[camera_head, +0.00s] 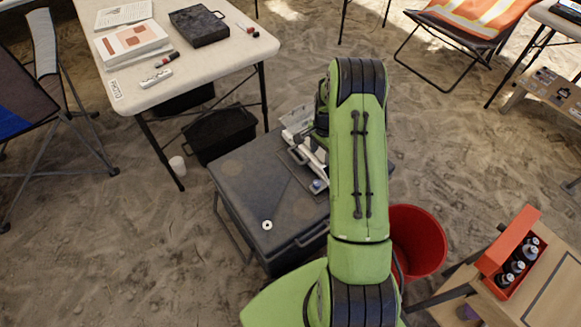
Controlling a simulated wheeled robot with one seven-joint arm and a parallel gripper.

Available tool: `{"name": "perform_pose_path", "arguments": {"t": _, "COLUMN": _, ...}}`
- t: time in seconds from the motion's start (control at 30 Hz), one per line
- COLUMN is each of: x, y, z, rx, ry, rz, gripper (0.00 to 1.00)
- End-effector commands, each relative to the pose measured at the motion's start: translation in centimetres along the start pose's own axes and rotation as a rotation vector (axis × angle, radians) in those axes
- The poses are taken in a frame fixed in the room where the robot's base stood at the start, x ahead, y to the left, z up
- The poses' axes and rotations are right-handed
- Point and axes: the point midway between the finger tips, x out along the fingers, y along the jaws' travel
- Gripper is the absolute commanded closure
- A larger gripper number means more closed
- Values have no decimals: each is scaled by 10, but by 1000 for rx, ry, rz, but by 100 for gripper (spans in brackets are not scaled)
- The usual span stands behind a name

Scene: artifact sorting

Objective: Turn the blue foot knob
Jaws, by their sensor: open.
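A small blue knob (318,185) shows at the lower end of a pale grey device (311,155), just left of my green arm. The device lies on the dark grey case (240,195). My arm hides its right side, so I cannot tell its full shape. Dark wrist parts of my arm show beside the device's upper end. I cannot make out my gripper's fingers, which are hidden behind the arm link.
A white ring-shaped piece (267,225) lies on the case's left part. A red bucket (418,240) stands right of my arm. A wooden stand with a red bottle carrier (510,250) is at the lower right. A white table (185,75) stands upper left.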

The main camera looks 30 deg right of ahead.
Motion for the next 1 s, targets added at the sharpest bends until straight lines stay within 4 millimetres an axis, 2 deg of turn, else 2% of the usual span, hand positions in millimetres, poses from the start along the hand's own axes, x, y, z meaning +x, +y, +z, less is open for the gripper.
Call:
{"name": "perform_pose_path", "arguments": {"t": 0.23, "x": 38, "y": 4, "z": -3, "rx": 29, "ry": -9, "rz": 10, "gripper": 43}}
{"name": "perform_pose_path", "arguments": {"t": 0.6, "x": 132, "y": 4, "z": -1, "rx": 25, "ry": -10, "rz": 10, "gripper": 43}}
{"name": "perform_pose_path", "arguments": {"t": 0.7, "x": 151, "y": 4, "z": -1, "rx": 25, "ry": -8, "rz": 8, "gripper": 43}}
{"name": "perform_pose_path", "arguments": {"t": 0.83, "x": 166, "y": 4, "z": -2, "rx": 25, "ry": -7, "rz": 7, "gripper": 43}}
{"name": "perform_pose_path", "arguments": {"t": 1.0, "x": 170, "y": 4, "z": -2, "rx": 25, "ry": -7, "rz": 7, "gripper": 43}}
